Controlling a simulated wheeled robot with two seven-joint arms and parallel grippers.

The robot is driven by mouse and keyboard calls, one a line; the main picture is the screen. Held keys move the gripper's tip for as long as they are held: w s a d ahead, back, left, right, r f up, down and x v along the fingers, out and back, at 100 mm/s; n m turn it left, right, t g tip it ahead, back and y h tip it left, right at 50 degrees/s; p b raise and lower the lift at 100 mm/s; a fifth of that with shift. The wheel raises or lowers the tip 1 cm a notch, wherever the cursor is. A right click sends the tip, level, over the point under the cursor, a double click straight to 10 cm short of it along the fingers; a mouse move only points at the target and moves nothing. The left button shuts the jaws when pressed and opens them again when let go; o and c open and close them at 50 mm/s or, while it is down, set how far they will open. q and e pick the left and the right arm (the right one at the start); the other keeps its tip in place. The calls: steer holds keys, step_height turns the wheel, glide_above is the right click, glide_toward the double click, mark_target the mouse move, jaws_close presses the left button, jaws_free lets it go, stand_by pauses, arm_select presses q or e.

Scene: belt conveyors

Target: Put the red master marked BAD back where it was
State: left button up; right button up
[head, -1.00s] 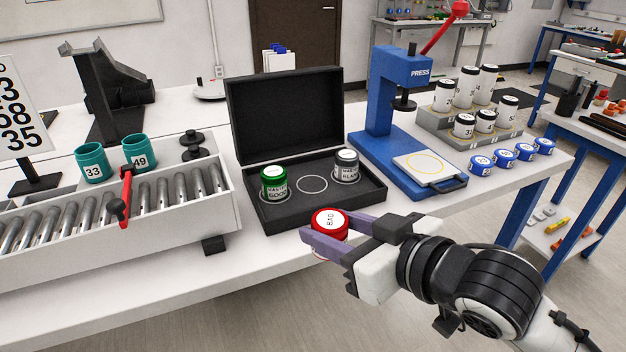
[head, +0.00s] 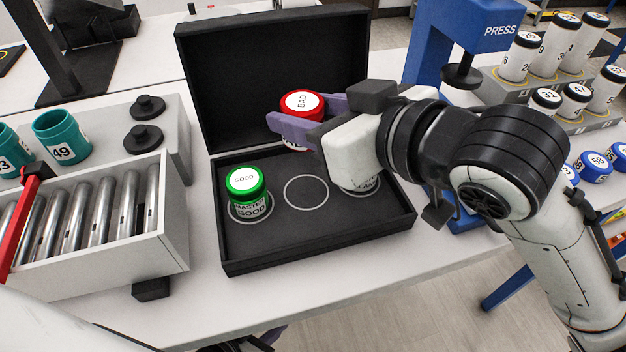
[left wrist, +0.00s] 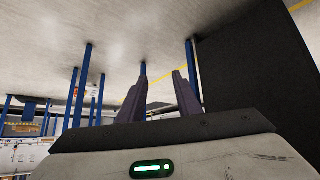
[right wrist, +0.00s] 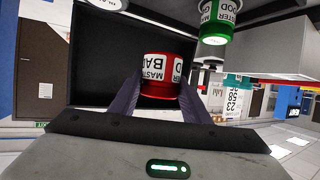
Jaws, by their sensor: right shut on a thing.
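My right gripper (head: 290,128) is shut on the red master marked BAD (head: 302,103) and holds it upright in the air, in front of the open lid of the black case (head: 240,258). The red master also shows between the fingers in the right wrist view (right wrist: 160,78). The middle ring (head: 306,191) in the case is empty. The green master marked GOOD (head: 246,190) stands in the left ring. The black-lettered master (head: 362,186) at the right ring is mostly hidden by my right gripper.
A blue press (head: 440,60) stands just right of the case, partly behind my right arm. A roller conveyor (head: 90,225) and teal cups (head: 62,137) are at left. Numbered canisters (head: 560,50) stand at the back right. The table front (head: 240,310) is clear.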

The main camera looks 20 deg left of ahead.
steer(key=b, duration=0.3)
steer(key=shift+s+d+f, duration=0.1)
steer(key=shift+s+f, duration=0.15)
steer(key=shift+f, duration=0.1)
steer(key=shift+s+d+b, duration=0.15)
steer(key=shift+b, duration=0.5)
step_height(320, 180, down, 6)
steer(key=shift+f+b, duration=0.1)
steer(key=shift+b, duration=0.5)
step_height(320, 180, down, 3)
steer(key=shift+f+b, duration=0.1)
steer(key=shift+b, duration=0.3)
arm_select(q)
steer(key=f, duration=0.1)
steer(key=d+f, duration=0.1)
steer(key=f, duration=0.1)
steer(key=d+f, duration=0.1)
steer(key=shift+w+f, duration=0.1)
steer(key=shift+f, duration=0.15)
steer(key=shift+s+f, duration=0.1)
steer(key=shift+s, duration=0.1)
arm_select(e)
steer(key=o, duration=1.1)
steer(key=shift+f, duration=0.15)
steer(key=shift+c, duration=0.2)
arm_select(q)
steer(key=shift+s, duration=0.1)
